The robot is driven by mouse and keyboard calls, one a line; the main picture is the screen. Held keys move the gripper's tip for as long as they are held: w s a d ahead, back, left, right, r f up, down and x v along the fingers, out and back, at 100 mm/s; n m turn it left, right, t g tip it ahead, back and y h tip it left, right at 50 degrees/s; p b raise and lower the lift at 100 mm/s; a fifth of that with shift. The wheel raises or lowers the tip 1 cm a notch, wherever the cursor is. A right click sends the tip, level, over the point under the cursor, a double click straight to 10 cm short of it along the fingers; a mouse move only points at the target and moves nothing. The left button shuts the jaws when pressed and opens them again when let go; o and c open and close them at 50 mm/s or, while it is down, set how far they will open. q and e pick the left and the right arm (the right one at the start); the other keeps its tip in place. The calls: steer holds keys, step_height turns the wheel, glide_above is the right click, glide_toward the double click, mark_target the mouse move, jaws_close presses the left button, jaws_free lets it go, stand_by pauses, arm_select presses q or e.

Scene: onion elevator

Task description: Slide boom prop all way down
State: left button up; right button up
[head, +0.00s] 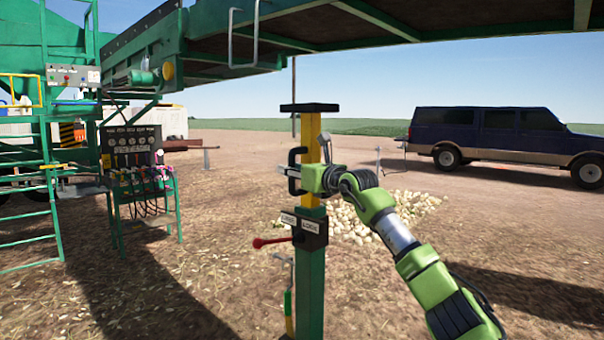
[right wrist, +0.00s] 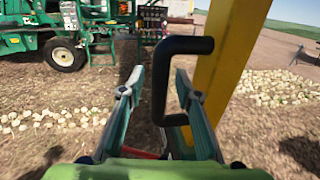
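The boom prop is a yellow inner post (head: 311,135) with a black top plate (head: 309,107), standing upright in a green outer post (head: 311,270). A gap shows between the top plate and the boom (head: 400,30). A black C-shaped handle (head: 293,172) is on the yellow post's left side. A red-knobbed lever (head: 268,241) points left from a black block with two small labels. My right gripper (head: 290,180) is at the handle. In the right wrist view its fingers (right wrist: 157,85) are apart, with the handle's upright bar (right wrist: 160,85) between them. My left gripper is out of view.
A green control stand (head: 140,185) with gauges and levers stands to the left, beside green machinery with a ladder (head: 50,200). An onion pile (head: 370,215) lies behind the prop. A dark blue vehicle (head: 490,140) is parked at the right. Open ground surrounds the prop.

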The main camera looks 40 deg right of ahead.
steer(key=s+a, duration=0.1)
steer(key=s, duration=1)
steer(key=shift+s+a, duration=0.2)
steer(key=shift+s, duration=0.05)
steer(key=shift+f, duration=0.1)
